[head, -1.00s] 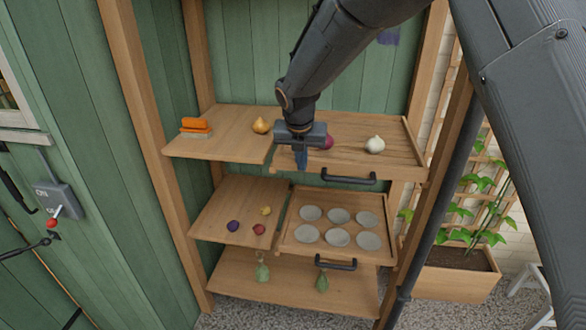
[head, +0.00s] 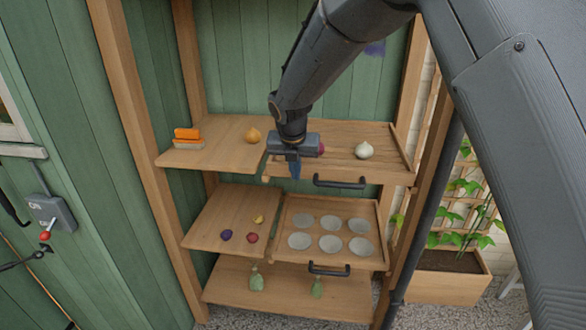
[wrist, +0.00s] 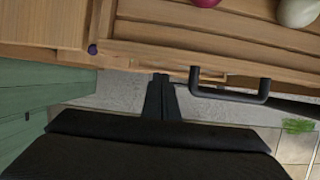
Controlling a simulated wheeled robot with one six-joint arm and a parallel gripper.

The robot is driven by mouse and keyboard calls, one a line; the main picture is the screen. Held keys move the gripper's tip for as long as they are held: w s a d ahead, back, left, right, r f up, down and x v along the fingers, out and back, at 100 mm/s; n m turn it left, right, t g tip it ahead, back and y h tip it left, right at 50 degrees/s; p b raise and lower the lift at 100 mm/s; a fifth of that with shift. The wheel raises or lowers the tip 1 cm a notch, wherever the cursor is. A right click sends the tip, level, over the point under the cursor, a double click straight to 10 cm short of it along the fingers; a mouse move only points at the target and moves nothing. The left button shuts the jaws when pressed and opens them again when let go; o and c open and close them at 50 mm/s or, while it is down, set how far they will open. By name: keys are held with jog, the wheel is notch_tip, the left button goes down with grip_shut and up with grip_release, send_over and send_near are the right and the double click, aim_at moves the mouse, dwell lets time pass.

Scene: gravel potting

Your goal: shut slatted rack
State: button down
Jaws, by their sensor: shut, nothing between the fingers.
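The slatted rack (head: 340,157) is the upper right wooden tray, with a dark bar handle (head: 340,183) on its front. A purple-red onion (head: 321,149) and a white bulb (head: 364,150) lie on its slats. The rack's front stands close to level with the neighbouring shelf's front edge; I cannot tell exactly how far out it is. My gripper (head: 295,170) is shut and empty, pointing down at the rack's front left, left of the handle. In the wrist view, its fingertips (wrist: 162,78) show just outside the front board (wrist: 205,64); contact cannot be told.
A planter (head: 445,285) stands at right, a switch box (head: 52,214) at left.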

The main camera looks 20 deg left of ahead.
jog(key=s+a+f+b+v, duration=0.1)
jog(key=s+b+v, duration=0.15)
jog(key=v, duration=0.75)
jog(key=s+d+f+m+g+b, duration=0.1)
jog(key=s+d+f+m, duration=0.15)
jog(key=d+m, duration=0.8)
jog(key=s+d+f+m+g+b, duration=0.15)
jog(key=d+f+m, duration=0.4)
jog(key=d, duration=0.75)
jog(key=s+d+f+m, duration=0.2)
jog(key=s+d+m, duration=0.5)
jog(key=m, duration=0.3)
jog(key=s+d+f+m, duration=0.3)
jog(key=s+d+m, duration=0.5)
jog(key=m, duration=0.3)
jog(key=shift+s+d+f+m+h, duration=0.2)
jog(key=shift+d+f+m+h, duration=0.1)
jog(key=shift+d, duration=0.5)
jog(key=shift+g, duration=0.25)
